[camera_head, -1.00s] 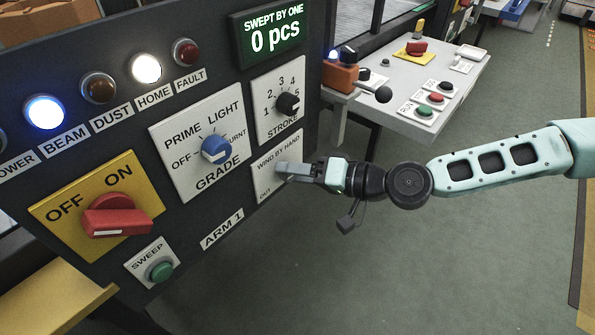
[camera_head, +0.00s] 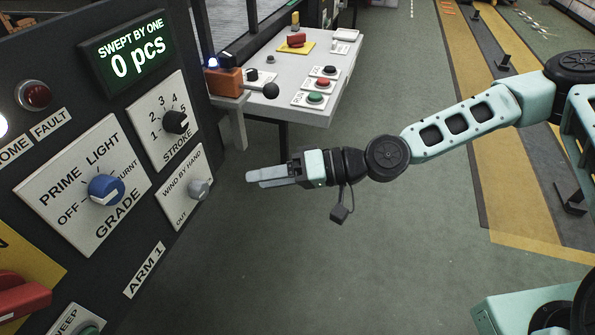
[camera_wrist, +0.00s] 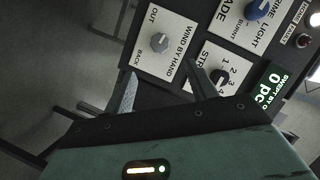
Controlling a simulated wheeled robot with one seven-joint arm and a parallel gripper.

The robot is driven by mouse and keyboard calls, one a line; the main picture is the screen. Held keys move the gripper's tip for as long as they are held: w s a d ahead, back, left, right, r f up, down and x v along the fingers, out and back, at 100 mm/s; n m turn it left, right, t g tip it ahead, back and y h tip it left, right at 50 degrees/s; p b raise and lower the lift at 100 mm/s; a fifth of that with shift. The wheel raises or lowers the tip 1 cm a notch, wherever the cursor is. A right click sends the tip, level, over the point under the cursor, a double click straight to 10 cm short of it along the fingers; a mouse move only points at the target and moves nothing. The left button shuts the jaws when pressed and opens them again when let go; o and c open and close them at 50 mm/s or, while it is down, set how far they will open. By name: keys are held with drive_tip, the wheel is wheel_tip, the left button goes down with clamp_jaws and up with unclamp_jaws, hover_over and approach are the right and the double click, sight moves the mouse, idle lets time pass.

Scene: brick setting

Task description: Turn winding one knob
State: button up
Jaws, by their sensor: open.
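The grey winding knob (camera_head: 200,189) sits on the white WIND BY HAND plate (camera_head: 178,207) at the lower right of the dark panel. It also shows in the wrist view (camera_wrist: 160,43), where the plate reads OUT and BACK. My gripper (camera_head: 250,179) is to the right of the knob, pointing at the panel, with a clear gap between. In the wrist view my gripper's two fingers (camera_wrist: 160,85) are spread apart with nothing between them, and the knob shows beyond the gap. Nothing hides the knob.
The blue GRADE knob (camera_head: 106,190) and the black STROKE knob (camera_head: 176,122) are close by on the panel. A red switch (camera_head: 25,296) is at lower left. A grey table (camera_head: 268,100) with buttons stands behind. The floor right of the panel is clear.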

drive_tip(key=shift+v, duration=2.65)
